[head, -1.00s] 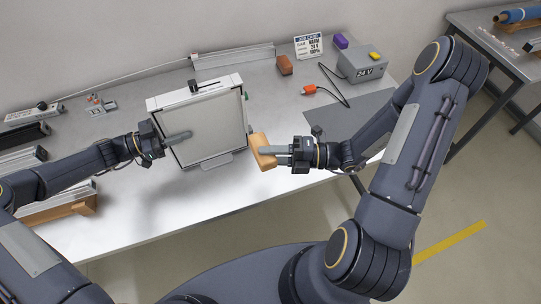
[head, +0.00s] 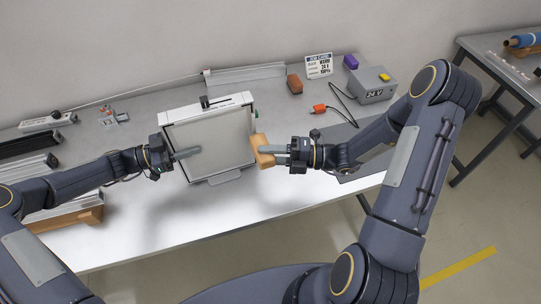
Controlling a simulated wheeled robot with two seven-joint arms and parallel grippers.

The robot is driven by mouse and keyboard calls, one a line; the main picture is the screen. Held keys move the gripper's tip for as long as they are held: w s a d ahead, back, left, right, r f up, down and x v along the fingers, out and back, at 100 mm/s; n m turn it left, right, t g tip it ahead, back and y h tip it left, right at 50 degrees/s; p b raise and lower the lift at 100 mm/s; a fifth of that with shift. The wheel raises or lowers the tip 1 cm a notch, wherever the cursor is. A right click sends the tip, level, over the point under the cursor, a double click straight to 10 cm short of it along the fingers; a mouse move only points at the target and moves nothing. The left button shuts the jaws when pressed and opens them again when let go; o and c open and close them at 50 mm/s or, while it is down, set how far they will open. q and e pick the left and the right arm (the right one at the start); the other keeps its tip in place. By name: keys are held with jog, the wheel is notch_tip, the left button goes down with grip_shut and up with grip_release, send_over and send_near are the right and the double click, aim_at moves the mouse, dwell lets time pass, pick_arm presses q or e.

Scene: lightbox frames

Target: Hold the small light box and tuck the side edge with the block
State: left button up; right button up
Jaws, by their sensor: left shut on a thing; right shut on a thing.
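The small light box (head: 222,146) stands upright on the bench, a pale panel in a light frame with a darker edge. My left gripper (head: 192,153) is at its left side, shut on the box, with a finger lying across the front face. My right gripper (head: 272,149) is shut on an orange-tan block (head: 261,147). The block is at the right side edge of the box; whether it presses on the edge or is just in front of it is hard to tell. The far side of the box is hidden.
A grey power box (head: 366,88) with a cable and orange plug (head: 319,108) sits at the right. A brown block (head: 295,84), a purple block (head: 350,62) and a job card (head: 318,66) stand at the back. Metal profiles (head: 25,168) lie at the left. The bench front is clear.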

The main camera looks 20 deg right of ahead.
aim_at(271, 165)
pick_arm(q)
jog(key=shift+s+d, duration=0.1)
jog(key=shift+s, duration=0.05)
pick_arm(e)
jog(key=shift+w, duration=1.35)
dwell(0.8)
jog(key=shift+s, duration=3.05)
pick_arm(q)
jog(key=shift+w, duration=0.2)
jog(key=o, duration=1.2)
